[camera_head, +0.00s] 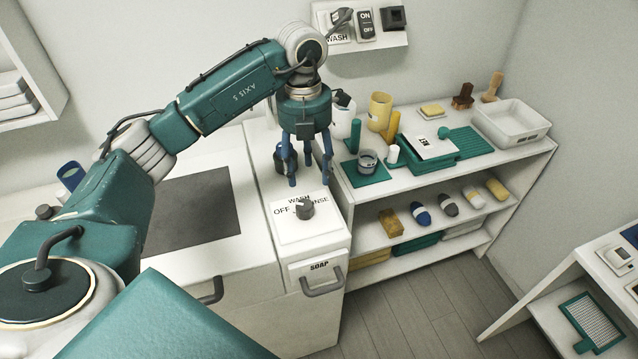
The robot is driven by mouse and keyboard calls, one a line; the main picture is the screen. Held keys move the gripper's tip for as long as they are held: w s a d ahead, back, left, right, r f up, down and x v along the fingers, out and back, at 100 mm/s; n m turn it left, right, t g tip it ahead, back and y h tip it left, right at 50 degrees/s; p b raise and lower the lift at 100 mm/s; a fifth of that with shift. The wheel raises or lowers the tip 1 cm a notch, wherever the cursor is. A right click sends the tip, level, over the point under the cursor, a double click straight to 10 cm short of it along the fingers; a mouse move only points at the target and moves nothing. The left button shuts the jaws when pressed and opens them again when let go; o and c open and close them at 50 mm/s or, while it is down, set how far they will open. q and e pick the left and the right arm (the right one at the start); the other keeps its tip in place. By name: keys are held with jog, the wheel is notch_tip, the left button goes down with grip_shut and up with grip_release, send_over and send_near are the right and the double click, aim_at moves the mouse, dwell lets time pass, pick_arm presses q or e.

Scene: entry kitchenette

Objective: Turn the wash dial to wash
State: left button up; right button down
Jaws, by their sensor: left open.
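The wash dial (305,209) is a dark grey knob on a white panel (290,232) on top of the narrow white cabinet. The panel is lettered WASH at the top, OFF at the left and a partly hidden word ending in NSE at the right. Which mark the dial points to is too small to tell. My left gripper (307,182) points down above and just behind the dial, apart from it as far as I can tell. Its blue fingers are spread and hold nothing. My right gripper does not show.
Below the panel is a drawer marked SOAP with a grey handle (322,284). A dark object (281,160) stands behind the left gripper. At the right, a white shelf unit (478,166) holds cups, sponges and a white basin (511,122). Wall switches (366,24) hang above.

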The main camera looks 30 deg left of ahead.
pick_arm(q)
jog(key=p, duration=0.2)
send_over(304, 204)
jog(key=f, duration=0.4)
jog(key=shift+s+f, duration=0.25)
jog(key=shift+s, duration=0.15)
jog(key=f, duration=0.3)
jog(key=shift+w+f+p, duration=0.1)
jog(key=shift+w+p, duration=0.25)
jog(key=shift+p, duration=0.05)
notch_tip(304, 204, down, 2)
jog(key=shift+f, duration=0.1)
jog(key=c, duration=1.2)
jog(key=shift+o, duration=0.2)
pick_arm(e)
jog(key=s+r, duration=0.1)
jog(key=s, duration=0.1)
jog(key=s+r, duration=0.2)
